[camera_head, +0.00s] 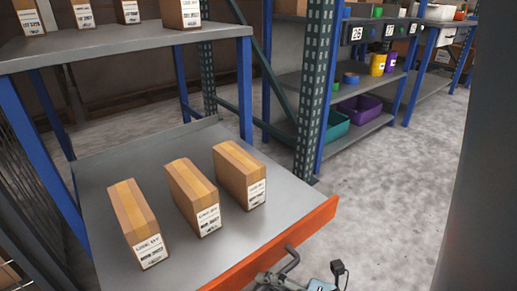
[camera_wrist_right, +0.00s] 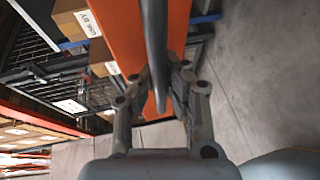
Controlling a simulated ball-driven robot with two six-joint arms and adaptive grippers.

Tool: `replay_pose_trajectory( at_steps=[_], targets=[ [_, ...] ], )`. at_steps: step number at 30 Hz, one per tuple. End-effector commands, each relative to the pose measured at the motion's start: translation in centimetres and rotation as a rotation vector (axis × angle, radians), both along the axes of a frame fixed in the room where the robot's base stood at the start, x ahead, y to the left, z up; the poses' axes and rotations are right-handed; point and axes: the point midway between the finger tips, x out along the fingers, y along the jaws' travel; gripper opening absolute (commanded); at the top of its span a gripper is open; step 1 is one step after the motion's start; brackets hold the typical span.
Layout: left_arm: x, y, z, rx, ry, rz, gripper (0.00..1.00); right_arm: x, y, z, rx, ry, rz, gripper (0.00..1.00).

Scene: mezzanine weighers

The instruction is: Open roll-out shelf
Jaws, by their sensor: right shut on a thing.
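The roll-out shelf (camera_head: 240,222) is a grey tray with an orange front edge (camera_head: 285,245). It stands out in front of the blue rack posts, below a fixed upper shelf. A dark bar handle (camera_head: 292,260) sticks out from the orange edge. My right gripper (camera_head: 277,277) is at this handle, at the bottom of the head view. In the right wrist view, the fingers of my right gripper (camera_wrist_right: 160,88) are shut on the handle (camera_wrist_right: 154,38), one on each side, with the orange edge (camera_wrist_right: 119,32) behind. My left gripper is out of view.
Three cartons (camera_head: 134,226) (camera_head: 193,198) (camera_head: 239,175) stand on the roll-out shelf. The fixed upper shelf (camera_head: 110,48) holds more cartons. A green perforated post (camera_head: 315,90) and a rack with bins (camera_head: 358,107) stand behind. The concrete floor (camera_head: 410,170) to the right is clear.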

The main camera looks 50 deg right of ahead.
Motion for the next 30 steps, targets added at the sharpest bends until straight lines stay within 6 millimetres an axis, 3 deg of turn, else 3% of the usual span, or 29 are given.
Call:
replay_pose_trajectory(
  at_steps=[13, 15, 21, 30],
  targets=[
    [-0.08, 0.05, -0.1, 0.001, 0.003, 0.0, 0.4, -0.31, 0.08, 0.16, 0.005, -0.005, -0.001, 0.0],
    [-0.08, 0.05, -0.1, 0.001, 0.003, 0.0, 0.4, -0.31, 0.08, 0.17, 0.004, -0.005, -0.001, 0.13],
    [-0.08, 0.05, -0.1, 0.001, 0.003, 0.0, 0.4, -0.32, 0.09, 0.1, 0.003, -0.004, -0.001, 0.36],
    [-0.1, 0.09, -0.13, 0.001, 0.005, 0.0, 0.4, -0.68, 0.03, 0.09, 0.001, -0.001, 0.0, 0.36]
  ],
)
